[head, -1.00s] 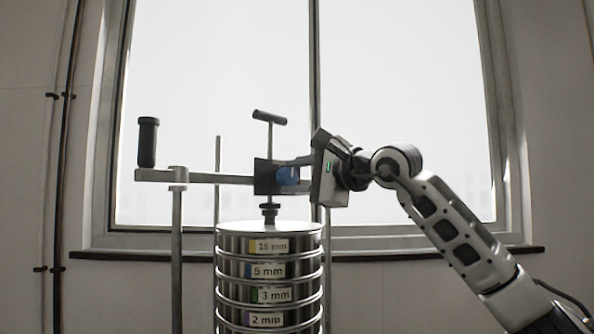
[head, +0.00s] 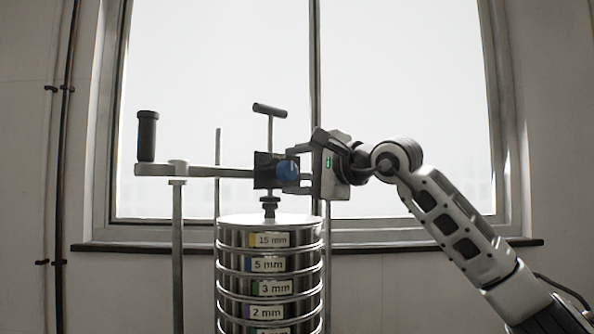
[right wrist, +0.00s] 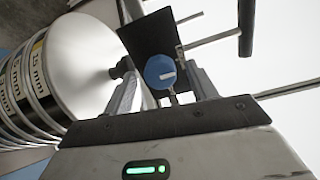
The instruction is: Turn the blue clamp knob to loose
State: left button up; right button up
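The blue clamp knob (head: 288,170) sits on the right side of the dark clamp block (head: 262,171), above the sieve stack. In the right wrist view the knob (right wrist: 158,71) shows a white mark on its face, pointing toward the right. My right gripper (head: 298,171) is open just right of the knob. In the wrist view its two fingers (right wrist: 162,92) are spread, one on each side of the knob, with gaps showing between. The fingertips' exact depth against the knob is hard to judge. My left gripper is not in view.
The sieve stack (head: 270,258) stands below with labelled rings. A T-handle screw (head: 270,112) rises above the block. The crossbar (head: 218,171) runs left to a post (head: 177,255) and a black upright handle (head: 147,136).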

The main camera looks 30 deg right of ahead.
jog(key=shift+s+d, duration=0.1)
jog(key=shift+s, duration=0.2)
pick_arm(q)
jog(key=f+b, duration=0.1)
jog(key=b, duration=0.3)
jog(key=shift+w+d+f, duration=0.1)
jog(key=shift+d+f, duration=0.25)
pick_arm(e)
jog(key=v, duration=1.5)
jog(key=shift+s, duration=0.2)
jog(key=shift+r, duration=0.1)
